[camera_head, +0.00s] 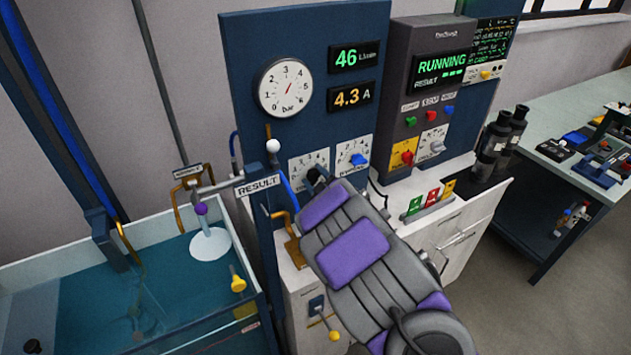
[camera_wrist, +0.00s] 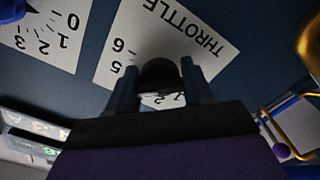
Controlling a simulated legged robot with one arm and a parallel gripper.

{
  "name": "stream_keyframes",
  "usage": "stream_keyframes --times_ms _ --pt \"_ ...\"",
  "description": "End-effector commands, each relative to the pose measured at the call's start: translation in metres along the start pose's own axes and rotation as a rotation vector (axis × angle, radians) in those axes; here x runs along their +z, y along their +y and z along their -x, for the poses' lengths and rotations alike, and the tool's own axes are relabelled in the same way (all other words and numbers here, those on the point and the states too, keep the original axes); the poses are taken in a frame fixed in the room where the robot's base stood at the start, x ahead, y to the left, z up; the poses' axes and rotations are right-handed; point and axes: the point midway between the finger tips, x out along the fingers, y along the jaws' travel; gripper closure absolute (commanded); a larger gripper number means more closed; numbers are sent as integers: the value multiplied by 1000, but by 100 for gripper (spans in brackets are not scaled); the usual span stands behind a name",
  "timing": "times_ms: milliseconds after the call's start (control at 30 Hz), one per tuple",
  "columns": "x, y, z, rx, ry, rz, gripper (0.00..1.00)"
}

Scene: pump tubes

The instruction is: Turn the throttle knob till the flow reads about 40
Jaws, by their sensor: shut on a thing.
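The throttle knob (camera_wrist: 160,75) is black and sits on a white dial plate marked THROTTLE (camera_wrist: 178,36) in the wrist view. My gripper (camera_wrist: 160,82) is shut on the knob, one finger on each side. In the head view my gripper (camera_head: 318,178) is at the throttle dial plate (camera_head: 307,163), and my arm hides part of the plate and most of the knob. The flow display (camera_head: 347,58) reads 46 in green. The knob's pointer and exact setting are hidden.
A second dial with a blue knob (camera_head: 359,160) is just right of the throttle. A pressure gauge (camera_head: 285,88) and a 4.3 A display (camera_head: 352,96) are above. A water tank (camera_head: 256,310) stands left, and a control box reading RUNNING (camera_head: 442,66) stands right.

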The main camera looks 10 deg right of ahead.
Motion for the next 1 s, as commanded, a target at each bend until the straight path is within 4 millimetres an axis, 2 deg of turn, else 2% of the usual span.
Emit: stream_keyframes --times_ms 500,533,767,1000 --pt "0 -2 0 -5 -2 19 79" --pt "1 -2 0 -5 -2 19 46" --pt "0 -1 0 -3 -1 18 24" --pt "0 -1 0 -2 -1 18 23"
